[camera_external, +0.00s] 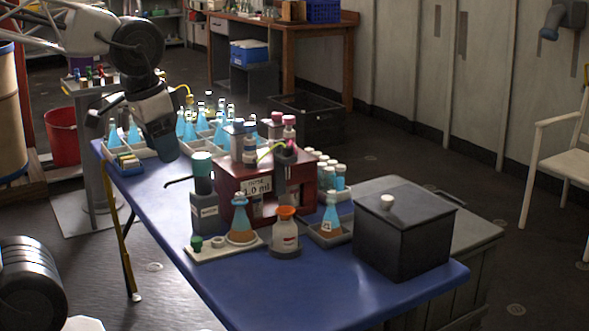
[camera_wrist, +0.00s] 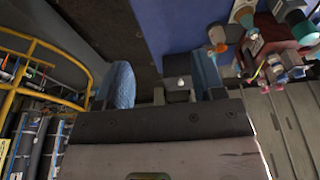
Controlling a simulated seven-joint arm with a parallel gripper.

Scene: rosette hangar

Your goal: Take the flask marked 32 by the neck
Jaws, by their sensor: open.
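My gripper (camera_external: 166,152) is open and empty above the far left part of the blue table, near the racks of flasks. In the wrist view its two blue-grey fingers (camera_wrist: 162,85) are spread apart. Several conical flasks with blue liquid (camera_external: 190,128) stand in pale trays close to it. A flask with orange-brown contents (camera_external: 241,222) stands on a white tray in front of the red dispenser. A labelled flask with blue and orange-brown contents (camera_external: 331,216) sits in a small grey tray. The number 32 is not readable on any flask.
A red dispenser (camera_external: 229,186), an orange-capped bottle (camera_external: 285,238), a green-capped dark bottle (camera_external: 203,205) and a black box with a white knob (camera_external: 405,235) crowd the table (camera_external: 250,290). Its front left part is clear. A red bucket (camera_external: 62,138) stands on the floor.

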